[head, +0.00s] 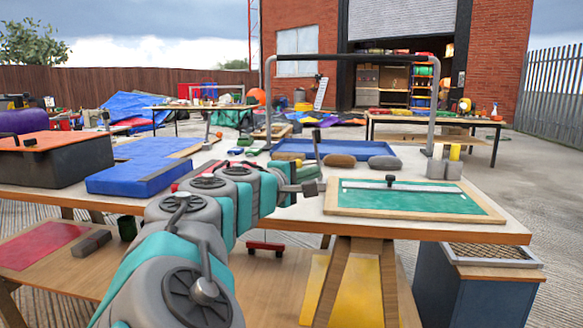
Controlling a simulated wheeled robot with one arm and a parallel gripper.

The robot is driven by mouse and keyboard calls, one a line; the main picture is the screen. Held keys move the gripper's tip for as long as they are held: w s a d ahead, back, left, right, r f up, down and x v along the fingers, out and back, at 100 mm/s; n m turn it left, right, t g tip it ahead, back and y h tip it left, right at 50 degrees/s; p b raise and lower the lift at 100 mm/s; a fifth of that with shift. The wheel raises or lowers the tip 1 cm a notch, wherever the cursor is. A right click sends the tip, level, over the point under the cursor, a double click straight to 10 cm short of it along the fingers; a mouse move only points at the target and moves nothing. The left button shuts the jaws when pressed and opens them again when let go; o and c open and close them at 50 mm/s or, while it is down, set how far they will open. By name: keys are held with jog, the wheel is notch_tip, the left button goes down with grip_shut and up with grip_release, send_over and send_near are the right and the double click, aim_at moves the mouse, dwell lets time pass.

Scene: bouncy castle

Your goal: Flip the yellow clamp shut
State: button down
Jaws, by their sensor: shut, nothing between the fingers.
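A small yellow piece (455,152), the only thing here that looks like the yellow clamp, stands upright at a grey block (437,170) on the right part of the near table. It is small in the picture, and its hinge and lower parts are not clear. My gripper (314,187) is shut and empty above the middle of the table. It is to the left of the yellow piece and well apart from it. My grey and teal arm reaches up from the bottom of the view and hides part of the table.
A wood-framed green board (415,207) with a metal bar lies at the table's front right. A tall metal frame (267,100) arches over the table.

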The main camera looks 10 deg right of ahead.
jog(key=w+a+n+t, duration=0.1)
jog(key=a, duration=0.1)
jog(key=w+a+n+t+y, duration=0.1)
jog(key=a, duration=0.2)
jog(key=w+a+n+t+y+b, duration=0.1)
jog(key=w+a, duration=0.1)
jog(key=a, duration=0.1)
jog(key=shift+a+r, duration=0.1)
jog(key=x, duration=0.9)
jog(key=shift+w+d, duration=0.25)
jog(key=shift+w, duration=0.1)
jog(key=d, duration=0.1)
jog(key=d+b, duration=0.1)
jog(key=shift+s+d+r, duration=0.2)
jog(key=shift+s+d, duration=0.05)
jog(key=shift+d, duration=0.05)
jog(key=shift+s+d+r, duration=0.2)
jog(key=shift+s+d, duration=0.05)
jog(key=shift+d, duration=0.4)
